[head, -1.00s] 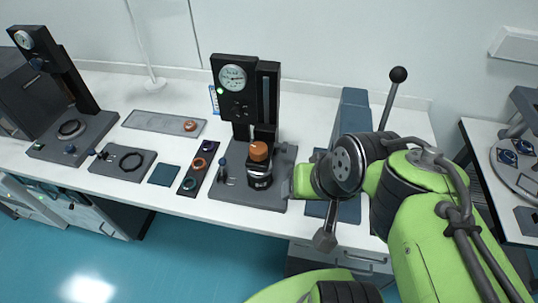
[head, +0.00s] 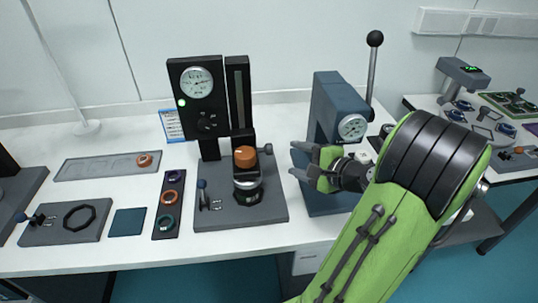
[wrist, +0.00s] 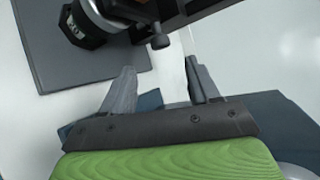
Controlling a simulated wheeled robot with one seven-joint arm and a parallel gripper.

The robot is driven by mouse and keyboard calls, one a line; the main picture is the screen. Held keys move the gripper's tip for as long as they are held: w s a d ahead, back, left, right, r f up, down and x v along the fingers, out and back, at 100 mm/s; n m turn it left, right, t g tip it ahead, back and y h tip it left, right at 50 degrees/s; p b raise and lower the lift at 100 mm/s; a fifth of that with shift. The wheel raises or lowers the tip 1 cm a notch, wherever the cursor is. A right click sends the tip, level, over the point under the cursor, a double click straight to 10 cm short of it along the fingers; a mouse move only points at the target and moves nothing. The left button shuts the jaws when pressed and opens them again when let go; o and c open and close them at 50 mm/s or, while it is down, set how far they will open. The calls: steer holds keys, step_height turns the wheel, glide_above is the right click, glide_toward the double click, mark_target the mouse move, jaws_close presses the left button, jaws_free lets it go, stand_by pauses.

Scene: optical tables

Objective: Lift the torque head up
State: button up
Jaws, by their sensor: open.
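A black test stand carries a dial-gauge head (head: 197,97) with a green light, beside a slotted column (head: 238,95). I cannot tell for certain which part is called the torque head.
A blue press (head: 330,110) with a gauge and ball-ended lever stands close behind my gripper. Left of the stand lie a ring strip (head: 168,205), a teal pad (head: 128,222) and a grey tray (head: 105,166). Bare white table shows between the base plate and press.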

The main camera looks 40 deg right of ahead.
mark_target(272, 150)
steer(key=b+x, duration=0.1)
steer(key=x, duration=0.9)
jaws_close()
